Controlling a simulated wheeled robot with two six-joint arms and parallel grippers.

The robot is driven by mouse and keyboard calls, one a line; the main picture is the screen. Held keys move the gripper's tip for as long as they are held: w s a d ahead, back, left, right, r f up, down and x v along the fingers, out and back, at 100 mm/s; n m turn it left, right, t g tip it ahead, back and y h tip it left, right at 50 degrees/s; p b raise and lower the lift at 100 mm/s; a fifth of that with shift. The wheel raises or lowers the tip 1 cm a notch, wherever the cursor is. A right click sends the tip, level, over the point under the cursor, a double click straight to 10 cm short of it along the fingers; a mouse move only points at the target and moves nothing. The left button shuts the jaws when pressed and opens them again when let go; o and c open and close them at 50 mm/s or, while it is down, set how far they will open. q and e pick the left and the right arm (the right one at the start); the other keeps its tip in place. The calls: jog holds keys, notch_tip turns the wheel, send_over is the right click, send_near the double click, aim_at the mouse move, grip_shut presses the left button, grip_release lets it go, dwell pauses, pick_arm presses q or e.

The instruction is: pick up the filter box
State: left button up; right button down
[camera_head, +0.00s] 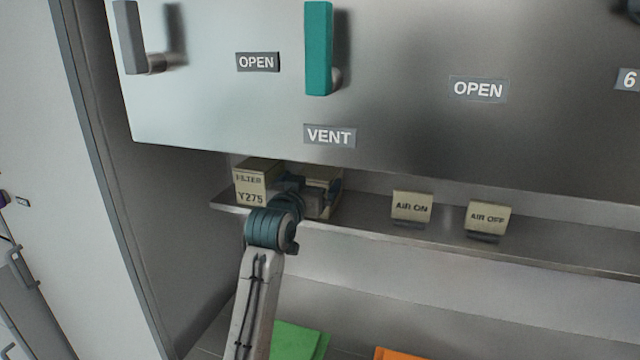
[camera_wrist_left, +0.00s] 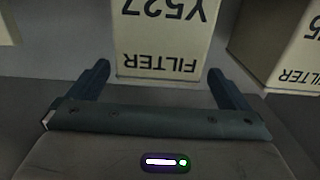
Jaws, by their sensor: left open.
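A cream filter box marked "FILTER Y527" (camera_wrist_left: 160,35) fills the middle of the left wrist view, upside down there. My left gripper (camera_wrist_left: 159,72) is open, with one finger on each side of this box's near face; I cannot tell how deep the fingers reach. In the head view the left gripper (camera_head: 308,190) is at the shelf and hides most of a cream box (camera_head: 325,178). Another filter box, marked Y275 (camera_head: 251,187), stands just left of the gripper. It shows partly at the right of the left wrist view (camera_wrist_left: 285,45). My right gripper is not in view.
The boxes stand on a narrow metal shelf (camera_head: 350,222) below a large metal panel (camera_head: 400,110) with a teal handle (camera_head: 318,50). "AIR ON" (camera_head: 411,207) and "AIR OFF" (camera_head: 487,218) blocks are to the right. Green (camera_head: 297,340) and orange (camera_head: 398,354) items lie below.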

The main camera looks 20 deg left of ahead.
aim_at(317, 172)
pick_arm(q)
jog(key=w+p, duration=0.3)
jog(key=w, duration=0.1)
jog(key=shift+w+d+f+p, duration=0.1)
jog(key=shift+w+d+p, duration=0.1)
jog(key=shift+p, duration=0.1)
jog(key=shift+w+f, duration=0.2)
jog(key=shift+w, duration=0.2)
jog(key=c, duration=1.2)
jog(key=shift+r, duration=0.1)
